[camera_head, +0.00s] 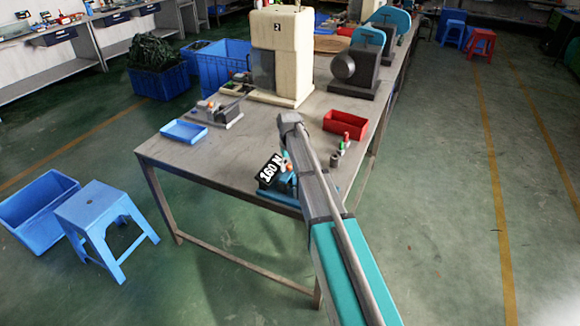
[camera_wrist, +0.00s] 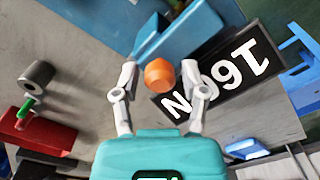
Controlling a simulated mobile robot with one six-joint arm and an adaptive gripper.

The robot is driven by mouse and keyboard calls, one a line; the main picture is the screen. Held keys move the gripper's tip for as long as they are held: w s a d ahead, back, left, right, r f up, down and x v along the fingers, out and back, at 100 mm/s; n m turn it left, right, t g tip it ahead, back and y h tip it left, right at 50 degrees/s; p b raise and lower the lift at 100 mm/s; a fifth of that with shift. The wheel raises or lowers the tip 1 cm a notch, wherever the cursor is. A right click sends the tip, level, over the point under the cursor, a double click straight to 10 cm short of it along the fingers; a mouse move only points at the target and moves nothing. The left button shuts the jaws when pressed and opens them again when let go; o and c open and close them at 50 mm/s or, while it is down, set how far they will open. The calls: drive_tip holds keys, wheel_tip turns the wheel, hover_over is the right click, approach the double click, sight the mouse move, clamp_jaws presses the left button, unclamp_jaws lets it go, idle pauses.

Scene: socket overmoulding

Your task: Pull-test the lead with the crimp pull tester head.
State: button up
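The crimp pull tester is a blue body near the table's front edge, seen in the wrist view (camera_wrist: 187,33) and partly behind my arm in the head view. Its black plate (camera_head: 270,171) reads "160 N"; the plate also shows in the wrist view (camera_wrist: 238,62). An orange rounded knob (camera_wrist: 160,75) stands beside the blue body. My gripper (camera_wrist: 159,71) is open, with one finger on each side of the knob in the picture. I see no clear grip on it, and cannot tell the height between them. I cannot make out the lead.
On the table (camera_head: 225,150) are a red bin (camera_head: 345,124), a small green-topped part (camera_head: 345,140), a grey cylinder (camera_wrist: 38,75), a blue tray (camera_head: 183,131) and a small fixture (camera_head: 218,115). A cream machine (camera_head: 283,50) stands behind. A blue stool (camera_head: 100,210) is on the floor.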

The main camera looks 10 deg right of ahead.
clamp_jaws()
drive_tip(key=shift+w+d, duration=0.7)
drive_tip(key=shift+w, duration=0.25)
drive_tip(key=shift+w+d, duration=0.7)
drive_tip(key=shift+w, duration=0.25)
drive_tip(key=shift+o, duration=2)
unclamp_jaws()
drive_tip(key=s+a+r+m+p, duration=0.1)
drive_tip(key=s+r+p, duration=0.1)
drive_tip(key=s, duration=1.4)
drive_tip(key=s+a+r+p, duration=0.1)
drive_tip(key=s, duration=1.6)
drive_tip(key=shift+a+r+m+p, duration=0.2)
drive_tip(key=shift+r+m+p, duration=0.15)
drive_tip(key=shift+r+m, duration=0.05)
